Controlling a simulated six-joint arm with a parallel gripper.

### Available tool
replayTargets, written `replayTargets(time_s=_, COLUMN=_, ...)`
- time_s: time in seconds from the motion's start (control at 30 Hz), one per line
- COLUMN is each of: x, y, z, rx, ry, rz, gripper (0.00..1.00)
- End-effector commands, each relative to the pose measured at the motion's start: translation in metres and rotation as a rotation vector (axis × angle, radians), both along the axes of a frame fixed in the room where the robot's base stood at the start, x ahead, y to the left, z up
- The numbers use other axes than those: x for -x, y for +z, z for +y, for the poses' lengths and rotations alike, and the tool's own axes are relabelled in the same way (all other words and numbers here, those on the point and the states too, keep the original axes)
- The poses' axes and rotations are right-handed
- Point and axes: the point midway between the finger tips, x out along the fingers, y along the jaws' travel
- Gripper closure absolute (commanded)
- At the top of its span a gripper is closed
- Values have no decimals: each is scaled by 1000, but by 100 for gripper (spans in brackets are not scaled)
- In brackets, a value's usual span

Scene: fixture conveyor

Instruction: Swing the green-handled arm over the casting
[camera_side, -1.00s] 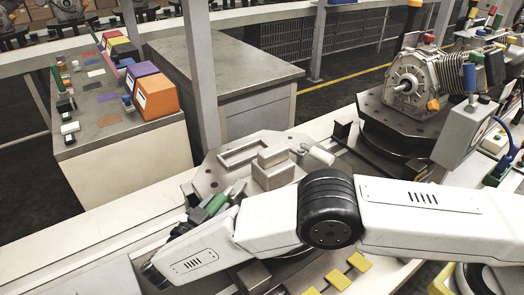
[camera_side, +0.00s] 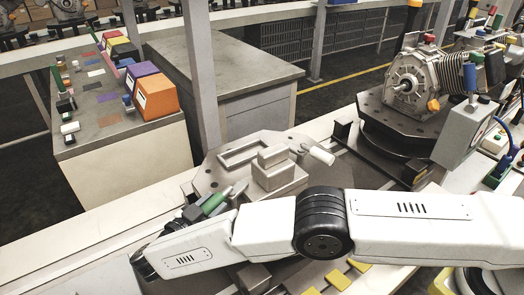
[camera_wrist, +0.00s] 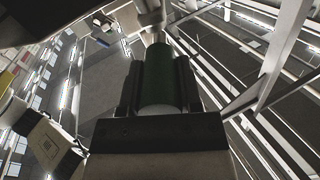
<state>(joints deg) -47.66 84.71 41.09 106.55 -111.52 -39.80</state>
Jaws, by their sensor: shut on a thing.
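The green-handled arm (camera_side: 216,200) is on the left side of the fixture plate (camera_side: 208,178), its pale metal end pointing up and right toward the casting. My gripper (camera_side: 203,210) is shut on its green handle; the green cylinder (camera_wrist: 160,78) sits between the two dark fingers in the wrist view. The casting (camera_side: 280,174) is a grey block with an upright part, sitting on the plate. The green-handled arm shows left of the casting; its pivot and exact gap to the casting are hard to make out. My wrist hides the plate's near side.
A white-handled arm (camera_side: 320,154) stands at the casting's right. A dark fixture with a motor casting (camera_side: 410,80) is farther right. Yellow blocks (camera_side: 338,279) lie at the near edge, below my arm. A grey post (camera_side: 200,75) rises behind the plate.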

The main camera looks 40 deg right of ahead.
Motion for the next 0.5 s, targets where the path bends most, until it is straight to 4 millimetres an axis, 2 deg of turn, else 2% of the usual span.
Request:
replayTargets(time_s=0.03, x=1, y=1, z=0, rx=4, ry=-3, rz=-2, gripper=100)
replayTargets(time_s=0.07, x=1, y=1, z=0, rx=4, ry=-3, rz=-2, gripper=47)
replayTargets(time_s=0.13, x=0, y=1, z=0, rx=3, ry=-3, rz=-1, gripper=24)
replayTargets(time_s=0.17, x=0, y=1, z=0, rx=3, ry=-3, rz=-1, gripper=21)
replayTargets(time_s=0.5, x=0, y=0, z=0, rx=1, ry=0, rz=0, gripper=21)
